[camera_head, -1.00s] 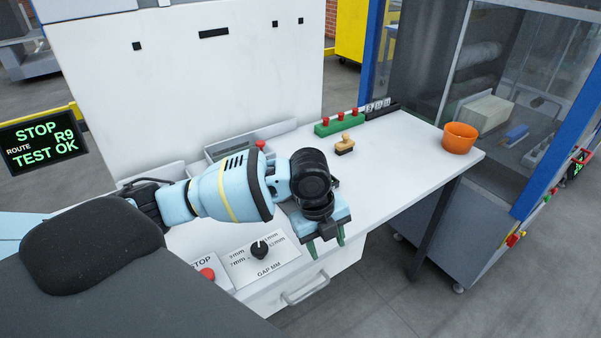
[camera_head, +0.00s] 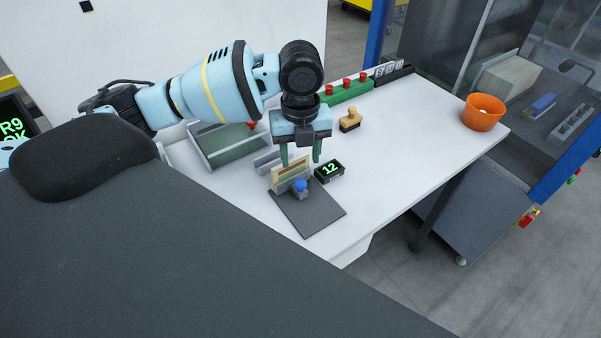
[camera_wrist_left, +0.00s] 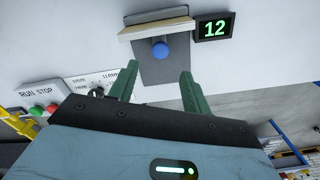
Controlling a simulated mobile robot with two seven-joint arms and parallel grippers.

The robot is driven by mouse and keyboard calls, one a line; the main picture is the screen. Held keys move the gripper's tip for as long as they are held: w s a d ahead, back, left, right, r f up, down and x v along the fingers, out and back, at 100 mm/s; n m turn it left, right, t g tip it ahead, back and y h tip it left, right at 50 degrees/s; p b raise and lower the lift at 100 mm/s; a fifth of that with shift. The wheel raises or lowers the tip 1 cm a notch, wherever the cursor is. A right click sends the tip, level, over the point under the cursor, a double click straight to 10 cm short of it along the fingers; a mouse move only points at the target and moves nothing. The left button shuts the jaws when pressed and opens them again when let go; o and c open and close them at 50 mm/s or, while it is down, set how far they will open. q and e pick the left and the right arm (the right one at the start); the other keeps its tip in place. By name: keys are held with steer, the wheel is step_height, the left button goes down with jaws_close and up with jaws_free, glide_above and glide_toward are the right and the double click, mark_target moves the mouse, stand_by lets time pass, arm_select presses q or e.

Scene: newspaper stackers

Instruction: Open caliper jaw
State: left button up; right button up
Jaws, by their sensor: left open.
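The caliper (camera_head: 292,180) stands on a dark grey plate (camera_head: 309,213) on the white table, with a pale wooden-looking block and a blue knob (camera_head: 300,185). A small black display (camera_head: 329,170) reading 12 stands beside it. In the left wrist view the blue knob (camera_wrist_left: 160,50) and the pale bar (camera_wrist_left: 156,27) show ahead of my fingers. My left gripper (camera_head: 301,158) is open and empty, its two green fingers pointing down above and just behind the caliper in the head view. No contact with the knob shows. My right gripper is not in view.
A grey-green tray (camera_head: 229,147) lies to the left. A wooden stamp (camera_head: 350,120), a green strip with red buttons (camera_head: 345,92) and an orange bowl (camera_head: 483,112) stand farther back. The left wrist view shows a panel with a black dial (camera_wrist_left: 96,91). The table's right side is clear.

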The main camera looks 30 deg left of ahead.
mark_target(300, 182)
arm_select(q)
steer(key=shift+f, duration=3.8)
jaws_close()
